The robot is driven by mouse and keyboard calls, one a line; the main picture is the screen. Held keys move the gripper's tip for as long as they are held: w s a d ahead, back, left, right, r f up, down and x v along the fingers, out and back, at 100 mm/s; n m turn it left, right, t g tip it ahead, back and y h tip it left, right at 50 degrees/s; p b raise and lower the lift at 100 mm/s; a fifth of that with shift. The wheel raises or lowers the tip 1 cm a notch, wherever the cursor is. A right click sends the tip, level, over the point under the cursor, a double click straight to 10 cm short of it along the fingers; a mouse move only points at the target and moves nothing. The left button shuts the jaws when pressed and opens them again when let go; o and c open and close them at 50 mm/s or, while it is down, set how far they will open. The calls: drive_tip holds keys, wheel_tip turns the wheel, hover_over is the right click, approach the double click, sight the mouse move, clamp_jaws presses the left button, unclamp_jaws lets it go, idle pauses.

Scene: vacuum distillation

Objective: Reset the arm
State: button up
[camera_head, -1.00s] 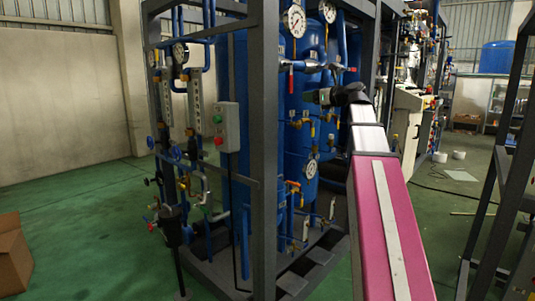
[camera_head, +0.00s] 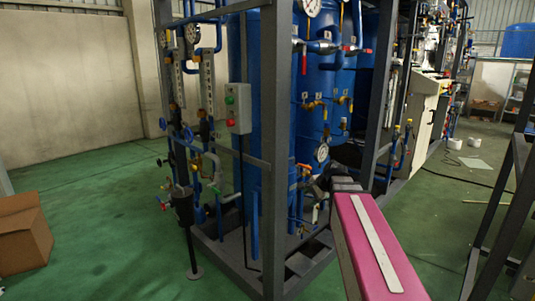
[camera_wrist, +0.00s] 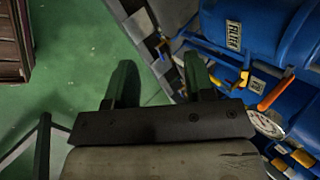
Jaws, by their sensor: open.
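My gripper (camera_wrist: 160,78) shows in the wrist view with two dark fingers spread apart. It is open and nothing is between the fingers. Below it in that view are the green floor and the grey base edge of the blue rig. In the head view my pink arm reaches forward from the lower right, low beside the front of the rig (camera_head: 278,150). The gripper itself cannot be made out clearly there, as the arm's end is dark and small.
Blue tanks (camera_head: 312,120) with gauges, valves and pipes stand in a grey frame close to my arm. A green-and-red button box (camera_head: 238,108) hangs on it. A cardboard box (camera_head: 22,235) is on the floor at left. Open green floor (camera_head: 110,210) lies between.

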drive_tip(key=s+d+f+n+g+h, duration=0.1)
drive_tip(key=s+f+n+g+h, duration=0.3)
drive_tip(key=s+f+n, duration=0.7)
drive_tip(key=s+f, duration=0.4)
drive_tip(key=f, duration=0.5)
drive_tip(key=shift+s+d+g+h, duration=0.15)
drive_tip(key=shift+s+g+h, duration=0.2)
drive_tip(key=shift+g+h, duration=0.05)
